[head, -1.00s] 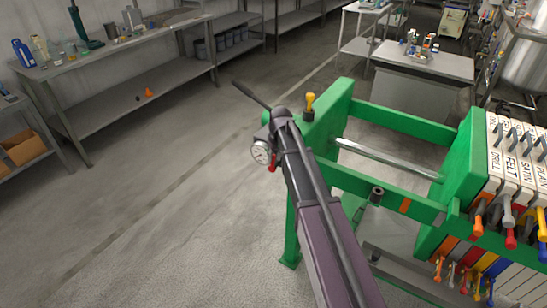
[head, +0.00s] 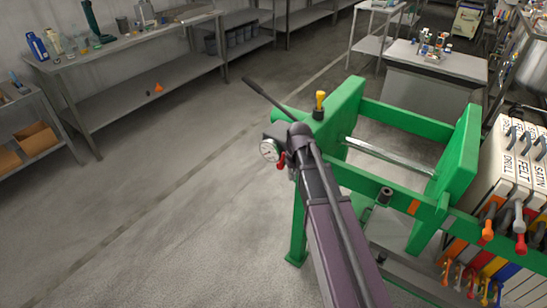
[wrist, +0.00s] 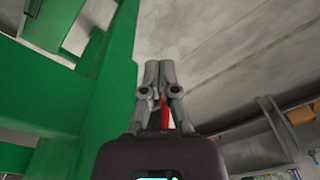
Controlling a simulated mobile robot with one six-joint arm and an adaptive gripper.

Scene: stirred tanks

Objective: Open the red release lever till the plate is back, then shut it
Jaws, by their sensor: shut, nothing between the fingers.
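The red release lever (head: 282,160) shows as a small red piece beside the pressure gauge, at the left end of the green press frame, partly covered by my arm. In the wrist view, red (wrist: 163,114) shows behind and between my gripper's fingers. My gripper (wrist: 159,67) is shut and empty, with its fingertips together; I cannot tell whether it touches the lever. My arm hides the gripper in the head view. The green moving plate (head: 458,152) stands apart from the white labelled plates (head: 502,150), with a gap between them.
The round gauge (head: 269,151), a dark bar handle (head: 265,98) and a yellow-topped knob (head: 320,99) sit close around the lever. The green rail (head: 375,184) runs to the right. The floor left of the press is clear.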

